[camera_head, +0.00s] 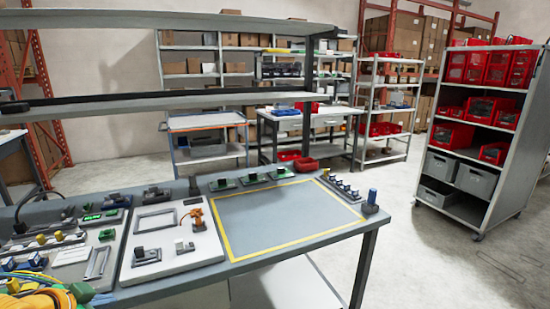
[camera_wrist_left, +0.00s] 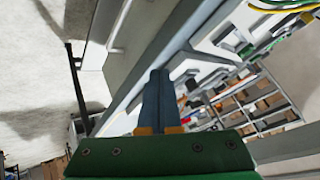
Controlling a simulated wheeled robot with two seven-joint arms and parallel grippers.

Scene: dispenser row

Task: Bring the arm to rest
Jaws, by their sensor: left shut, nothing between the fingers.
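My left gripper (camera_wrist_left: 157,76) shows in the left wrist view as a green mount with two dark blue fingers and orange parts at their base. The fingers are closed together with nothing between them. They are clear of the objects on the workbench, which shows tilted behind them. In the head view, only a green and yellow part of my left arm shows at the bottom left corner, beside the workbench (camera_head: 290,220). My right gripper is in neither view.
The workbench holds a yellow-outlined empty area (camera_head: 285,215), white boards with small parts on the left, and a blue-topped piece (camera_head: 371,197) at the right corner. A grey trolley (camera_head: 490,130) with red bins stands at the right. Floor between is free.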

